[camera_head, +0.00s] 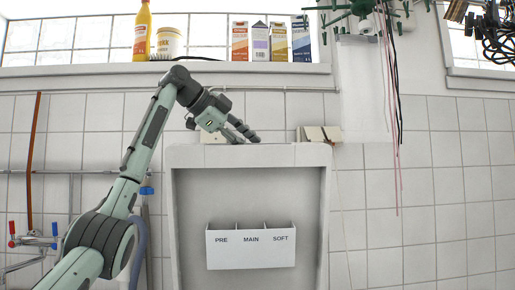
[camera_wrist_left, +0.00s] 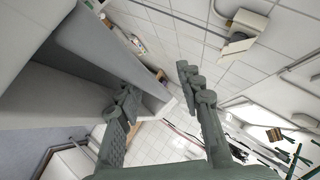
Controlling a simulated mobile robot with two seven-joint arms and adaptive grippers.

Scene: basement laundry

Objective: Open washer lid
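The washer lid (camera_head: 315,210) stands upright in the head view, its recessed grey inner face toward me. A white dispenser box (camera_head: 250,248) marked PRE, MAIN and SOFT is fixed on that face. My left gripper (camera_head: 246,134) is at the lid's top edge, with its fingers spread. In the left wrist view the lid (camera_wrist_left: 95,45) fills the upper left, and the two fingers of the left gripper (camera_wrist_left: 160,100) are wide apart with nothing clamped between them. One finger overlaps the lid's edge there; contact is unclear. The washer's body and my right gripper are out of the head view.
A window ledge (camera_head: 200,70) above holds a yellow bottle (camera_head: 142,32), a tub (camera_head: 169,43) and several cartons (camera_head: 260,42). Cords (camera_head: 392,110) hang at the right. Taps and pipes (camera_head: 35,238) are at the left. The tiled wall is close behind the lid.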

